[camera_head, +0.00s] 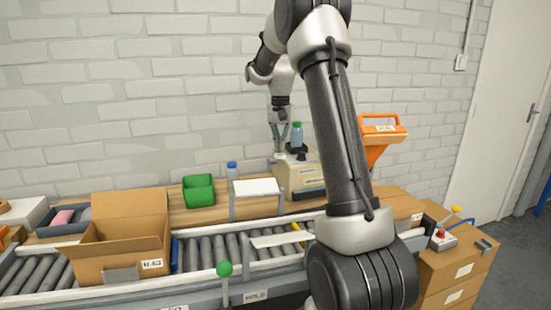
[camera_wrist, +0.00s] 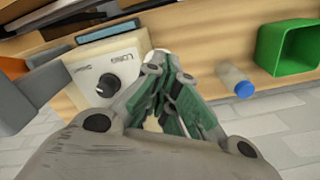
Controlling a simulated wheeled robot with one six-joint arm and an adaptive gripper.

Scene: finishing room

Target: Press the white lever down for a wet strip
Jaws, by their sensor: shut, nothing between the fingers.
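The beige tape dispenser (camera_head: 302,177) stands on the wooden bench behind the conveyor. A blue water bottle (camera_head: 296,134) stands at its top. In the wrist view the dispenser's white face (camera_wrist: 112,75) shows a dark dial (camera_wrist: 108,84) with printed words around it. A small rounded white part (camera_wrist: 157,58), perhaps the end of the white lever, shows just past my fingertips, mostly hidden by them; I cannot tell if they touch. My gripper (camera_head: 279,150) points down over the dispenser, its green-padded fingers shut and empty; it also shows in the wrist view (camera_wrist: 172,78).
A green bin (camera_head: 198,191), a blue-capped bottle (camera_head: 232,170) and a white-topped stand (camera_head: 256,187) are left of the dispenser. An open carton (camera_head: 120,245) sits on the roller conveyor (camera_head: 215,250). An orange hopper-like thing (camera_head: 380,135) stands to the right. A brick wall is behind.

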